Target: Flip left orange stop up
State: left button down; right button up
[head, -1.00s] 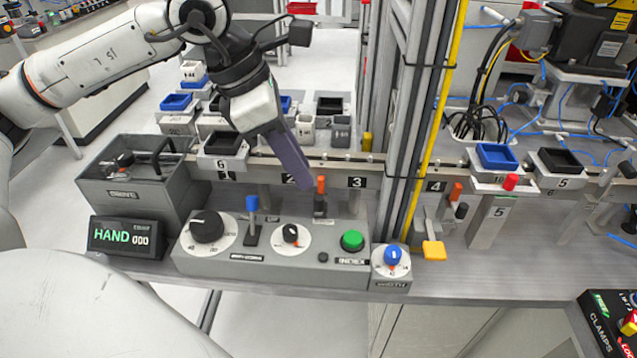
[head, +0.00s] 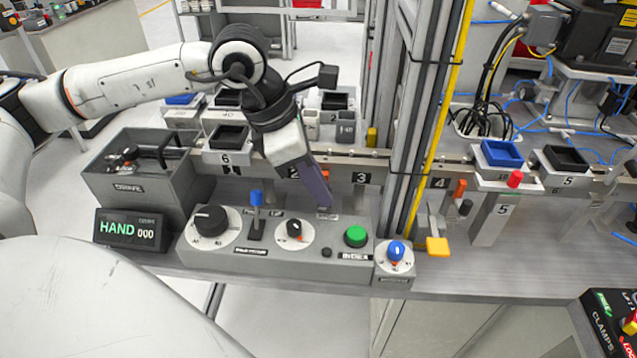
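The left orange stop (head: 325,175) stands on the rail behind the grey control box, between the 2 and 3 plates. Only a small orange patch shows beside my gripper; the rest is hidden, so its position is unclear. My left gripper (head: 324,204) points down and to the right, its dark purple fingers right in front of the stop. The fingers overlap in this view, so I cannot tell their gap or whether they touch the stop. My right gripper is out of view.
The control box (head: 270,262) below carries a black knob (head: 211,220), a blue lever (head: 256,199) and a green button (head: 356,236). A grey upright post (head: 403,140) stands to the right. A yellow-ended lever (head: 437,246) sits beyond it.

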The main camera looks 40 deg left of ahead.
pick_arm(q)
notch_tip(320, 180, up, 3)
jog(key=shift+f, duration=0.2)
jog(key=shift+w, duration=0.1)
jog(key=shift+r, duration=0.1)
jog(key=c, duration=2)
grip_release()
jog(key=v, duration=1)
jog(key=shift+r, duration=0.15)
